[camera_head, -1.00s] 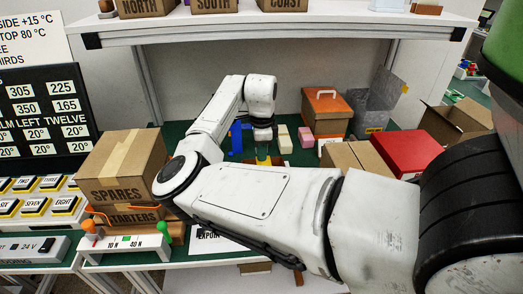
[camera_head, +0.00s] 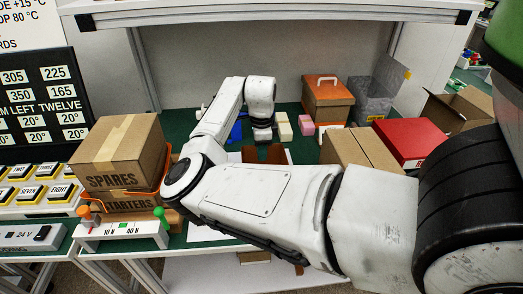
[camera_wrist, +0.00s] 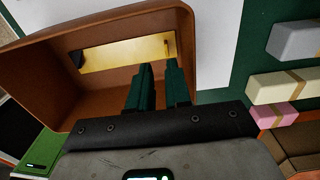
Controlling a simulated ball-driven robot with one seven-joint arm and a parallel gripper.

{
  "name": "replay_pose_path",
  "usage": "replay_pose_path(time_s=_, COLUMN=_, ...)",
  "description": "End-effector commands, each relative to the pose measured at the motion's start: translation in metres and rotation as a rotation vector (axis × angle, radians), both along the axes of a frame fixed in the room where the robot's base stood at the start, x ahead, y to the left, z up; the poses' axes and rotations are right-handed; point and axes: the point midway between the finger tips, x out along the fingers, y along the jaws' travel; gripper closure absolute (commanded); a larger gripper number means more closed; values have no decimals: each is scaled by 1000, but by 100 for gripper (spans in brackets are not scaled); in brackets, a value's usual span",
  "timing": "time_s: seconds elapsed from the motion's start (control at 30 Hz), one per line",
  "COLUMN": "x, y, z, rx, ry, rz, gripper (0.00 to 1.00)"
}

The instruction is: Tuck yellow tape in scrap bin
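The yellow tape (camera_wrist: 125,53), a long yellow block with a thin band near its right end, shows inside the brown scrap bin (camera_wrist: 95,102) in the wrist view. It appears to lie along the bin's far side. My gripper (camera_wrist: 160,72) points down into the bin. Its two dark green fingers are a little apart, with nothing seen between them, and their tips overlap the tape's near edge in the picture. In the head view my arm hides the tape and fingers; brown parts that look like the bin (camera_head: 277,153) show beside my wrist.
Cream (camera_head: 284,127) and pink (camera_head: 306,125) blocks stand right of my wrist. A grey block (camera_wrist: 295,40) shows in the wrist view. An orange handled box (camera_head: 327,100), a red box (camera_head: 410,142) and cardboard boxes (camera_head: 360,150) crowd the right; the spares box (camera_head: 122,150) stands left.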

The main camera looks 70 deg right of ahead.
Motion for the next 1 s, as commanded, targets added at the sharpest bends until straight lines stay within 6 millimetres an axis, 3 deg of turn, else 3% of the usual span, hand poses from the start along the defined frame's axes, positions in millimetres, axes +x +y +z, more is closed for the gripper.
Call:
replay_pose_path(time_s=0.17, x=0, y=0, z=0, rx=0, ry=0, rz=0, gripper=65)
replay_pose_path(time_s=0.53, x=1, y=0, z=9, rx=-1, ry=-1, rz=0, gripper=65)
replay_pose_path(time_s=1.0, x=1, y=-1, z=90, rx=-1, ry=-2, rz=0, gripper=65)
